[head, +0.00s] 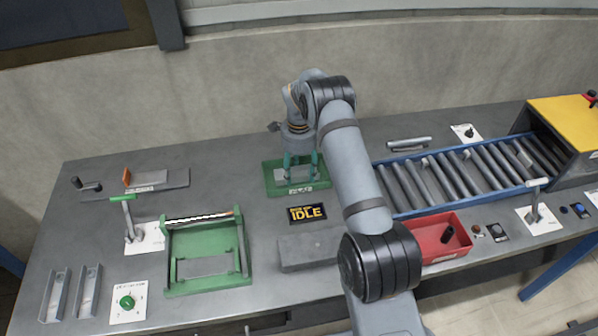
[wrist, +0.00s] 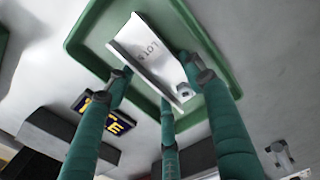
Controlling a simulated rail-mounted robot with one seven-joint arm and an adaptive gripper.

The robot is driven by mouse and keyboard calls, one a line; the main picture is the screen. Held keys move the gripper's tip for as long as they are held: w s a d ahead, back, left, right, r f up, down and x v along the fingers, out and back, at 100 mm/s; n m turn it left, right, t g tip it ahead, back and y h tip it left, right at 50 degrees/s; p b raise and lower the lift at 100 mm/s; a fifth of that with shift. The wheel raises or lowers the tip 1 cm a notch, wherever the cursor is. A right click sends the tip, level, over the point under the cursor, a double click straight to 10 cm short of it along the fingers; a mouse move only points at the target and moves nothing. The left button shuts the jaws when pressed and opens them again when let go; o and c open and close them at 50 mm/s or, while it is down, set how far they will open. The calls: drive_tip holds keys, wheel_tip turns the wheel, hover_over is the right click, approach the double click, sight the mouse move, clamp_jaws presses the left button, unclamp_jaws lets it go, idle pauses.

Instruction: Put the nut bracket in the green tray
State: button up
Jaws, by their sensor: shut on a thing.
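The nut bracket is a pale grey metal piece (wrist: 150,58) with lettering on its face and a small nut-like fitting at its lower end in the wrist view. My gripper (wrist: 160,80), with three teal fingers, is shut on it. The green tray (wrist: 84,32) lies around and behind the bracket in that view. In the head view my gripper (head: 301,167) points down inside the outline of the green tray (head: 271,180). The bracket is partly hidden by the fingers there. I cannot tell whether it touches the tray floor.
A dark IDLE display (head: 307,213) and a grey block (head: 308,252) stand in front of the tray. A green fixture (head: 207,286) is at the left front. A roller conveyor (head: 460,178) and red bin (head: 462,220) are at the right.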

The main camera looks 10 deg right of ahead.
drive_tip(key=o, duration=1.4)
drive_tip(key=shift+c, duration=0.2)
wheel_tip(320, 180, up, 12)
drive_tip(key=b, duration=0.1)
drive_tip(key=shift+r, duration=0.2)
drive_tip(key=shift+f, duration=0.1)
wheel_tip(320, 180, down, 13)
drive_tip(key=shift+r+p, duration=0.1)
drive_tip(key=shift+p, duration=0.3)
wheel_tip(320, 180, up, 2)
drive_tip(key=shift+r, duration=0.6)
